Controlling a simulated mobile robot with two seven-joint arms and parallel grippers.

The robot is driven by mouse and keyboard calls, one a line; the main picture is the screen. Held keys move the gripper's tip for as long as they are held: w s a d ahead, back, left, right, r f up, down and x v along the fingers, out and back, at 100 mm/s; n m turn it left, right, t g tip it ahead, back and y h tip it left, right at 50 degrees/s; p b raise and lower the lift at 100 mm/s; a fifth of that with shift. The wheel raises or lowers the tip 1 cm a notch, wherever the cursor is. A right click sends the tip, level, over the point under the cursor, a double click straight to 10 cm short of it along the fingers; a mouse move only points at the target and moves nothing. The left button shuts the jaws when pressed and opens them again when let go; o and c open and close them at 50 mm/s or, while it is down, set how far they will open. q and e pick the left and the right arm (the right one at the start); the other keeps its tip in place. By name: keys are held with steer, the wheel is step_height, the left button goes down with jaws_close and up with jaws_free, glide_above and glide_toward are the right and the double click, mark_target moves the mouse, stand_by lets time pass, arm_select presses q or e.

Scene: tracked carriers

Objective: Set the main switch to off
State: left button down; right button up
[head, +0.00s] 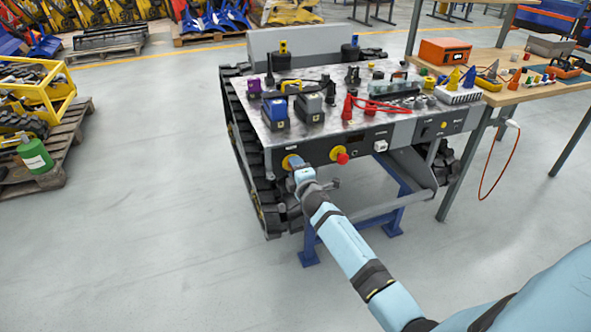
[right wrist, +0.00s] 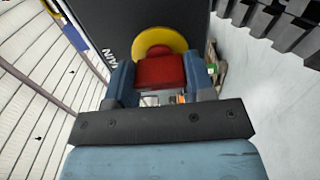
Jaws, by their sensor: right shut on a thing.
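The main switch is a red knob (right wrist: 160,71) on a yellow round plate (right wrist: 160,40), set in the dark front panel of the tracked carrier. In the head view the yellow plate (head: 289,161) shows at the left of that panel, with the red knob hidden by my gripper. My right gripper (head: 296,166) is at the switch. In the right wrist view its two blue fingers (right wrist: 160,78) stand either side of the red knob and are shut on it. I cannot read which setting the knob is at. My left gripper is in neither view.
A red mushroom button (head: 342,158) sits right of the switch on the same panel. Batteries (head: 275,113), red cables (head: 375,106) and several other parts lie on the carrier's top (head: 330,127). A wooden workbench (head: 510,95) stands at the right.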

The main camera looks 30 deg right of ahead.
steer(key=o, duration=0.9)
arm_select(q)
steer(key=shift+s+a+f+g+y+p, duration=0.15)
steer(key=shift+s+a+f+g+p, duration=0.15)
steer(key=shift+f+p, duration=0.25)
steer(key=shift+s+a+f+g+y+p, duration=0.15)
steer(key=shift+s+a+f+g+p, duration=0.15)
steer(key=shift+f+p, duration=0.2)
arm_select(e)
steer(key=shift+v, duration=6.9)
steer(key=shift+w+r, duration=0.1)
